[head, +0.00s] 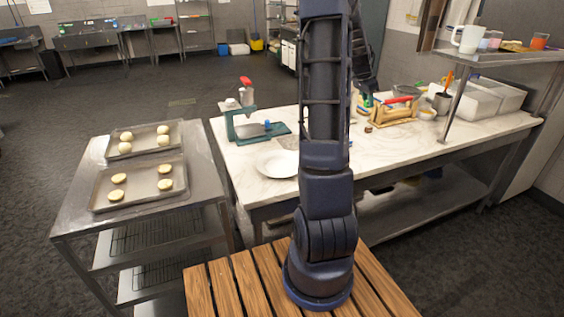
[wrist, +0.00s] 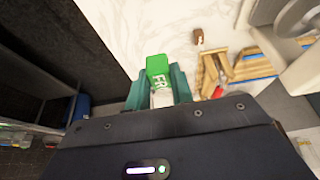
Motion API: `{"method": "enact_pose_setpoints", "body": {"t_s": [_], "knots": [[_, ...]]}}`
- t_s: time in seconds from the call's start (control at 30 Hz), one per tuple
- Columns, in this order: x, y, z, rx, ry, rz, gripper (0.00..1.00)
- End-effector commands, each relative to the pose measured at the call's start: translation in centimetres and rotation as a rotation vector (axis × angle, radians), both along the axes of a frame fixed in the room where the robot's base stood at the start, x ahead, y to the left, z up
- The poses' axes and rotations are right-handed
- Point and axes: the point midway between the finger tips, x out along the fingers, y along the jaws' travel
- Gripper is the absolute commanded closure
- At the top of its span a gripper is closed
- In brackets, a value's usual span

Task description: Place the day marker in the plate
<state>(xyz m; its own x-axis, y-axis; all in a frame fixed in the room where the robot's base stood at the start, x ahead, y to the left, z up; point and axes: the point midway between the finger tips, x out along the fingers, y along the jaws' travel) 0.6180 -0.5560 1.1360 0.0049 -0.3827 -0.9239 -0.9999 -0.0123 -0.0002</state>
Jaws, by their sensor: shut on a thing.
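The day marker (wrist: 158,68) is a green block with white letters reading "FR" and a paler lower part. It sits between the teal fingers of my gripper (wrist: 159,80), which is shut on it. Its far end shows over the marble worktop; I cannot tell how high it is held. The plate (head: 277,164) is white, round and empty, lying near the front left of the worktop in the head view. My arm hides part of the worktop to the right of the plate. I cannot make out the plate in the wrist view.
The marble worktop (head: 392,147) also bears a teal scale-like device (head: 250,128) behind the plate and a wooden rack (head: 394,111) at the right. White bins (head: 480,101) stand farther right, beneath a raised shelf (head: 497,57). A steel cart at left holds trays of dough (head: 137,182).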

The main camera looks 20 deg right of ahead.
Motion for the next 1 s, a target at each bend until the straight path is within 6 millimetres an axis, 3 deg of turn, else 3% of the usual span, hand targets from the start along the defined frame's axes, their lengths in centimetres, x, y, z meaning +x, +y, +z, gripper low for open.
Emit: {"method": "enact_pose_setpoints", "body": {"t_s": [0.03, 0.2, 0.47, 0.8, 1.0], "knots": [[0.8, 2.0, 0.0, 0.001, 0.0, 0.006, 0.99], [2.5, 8.3, 0.1, 0.001, -0.001, 0.001, 0.99], [3.7, 18.6, 0.2, 0.001, -0.001, -0.005, 0.99], [2.2, 32.0, 0.5, 0.001, 0.0, -0.009, 0.99], [0.4, 37.7, 0.6, 0.0, 0.0, -0.009, 0.99]]}}
